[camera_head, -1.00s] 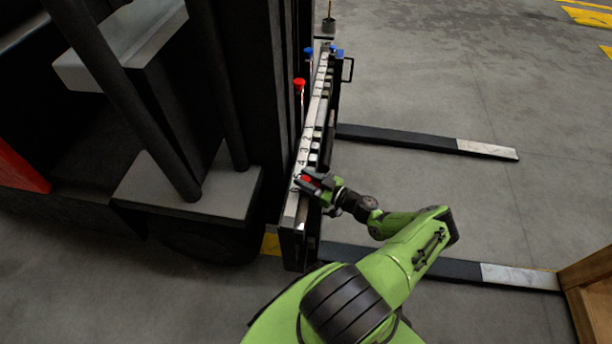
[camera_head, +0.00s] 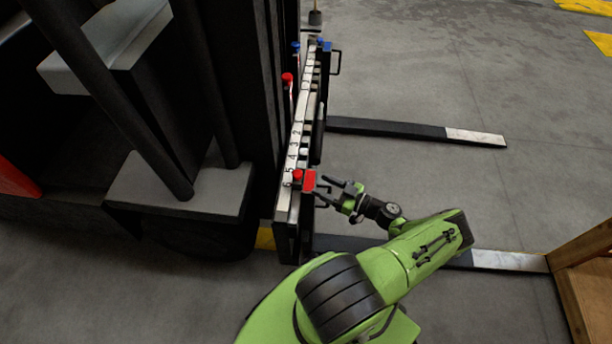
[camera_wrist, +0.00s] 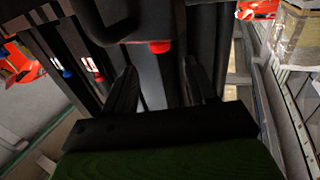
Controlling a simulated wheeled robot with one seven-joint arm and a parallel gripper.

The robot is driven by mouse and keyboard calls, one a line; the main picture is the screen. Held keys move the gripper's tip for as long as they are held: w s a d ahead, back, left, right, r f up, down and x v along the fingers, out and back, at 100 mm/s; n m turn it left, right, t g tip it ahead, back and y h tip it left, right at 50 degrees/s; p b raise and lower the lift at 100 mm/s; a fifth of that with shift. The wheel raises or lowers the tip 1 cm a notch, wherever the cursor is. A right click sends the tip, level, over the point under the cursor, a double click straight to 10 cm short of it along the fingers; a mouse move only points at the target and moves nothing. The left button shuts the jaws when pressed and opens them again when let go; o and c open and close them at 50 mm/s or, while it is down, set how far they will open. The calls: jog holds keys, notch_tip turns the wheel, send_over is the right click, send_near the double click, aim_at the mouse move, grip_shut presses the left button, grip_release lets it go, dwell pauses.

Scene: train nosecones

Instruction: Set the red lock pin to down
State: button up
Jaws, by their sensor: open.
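A red lock pin's round cap (camera_head: 298,174) shows on the numbered carriage bar of the forklift, beside a red block (camera_head: 309,181). Its height setting is hard to tell. My gripper (camera_head: 325,188) is open and empty, just right of the red block and apart from the cap. In the wrist view a red cap (camera_wrist: 160,47) shows beyond my open gripper (camera_wrist: 160,82), under a dark rounded part. A second red knob (camera_head: 287,77) stands farther up the forklift, near the mast.
The numbered bar (camera_head: 301,121) runs away from me. At its far end are a blue block (camera_head: 327,56) and a blue knob (camera_head: 295,45). Two forks (camera_head: 388,128) reach right over the floor. A wooden crate (camera_head: 590,270) stands at lower right.

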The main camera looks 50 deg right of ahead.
jog(key=v, duration=0.5)
jog(key=shift+s+d, duration=0.1)
jog(key=shift+s, duration=0.3)
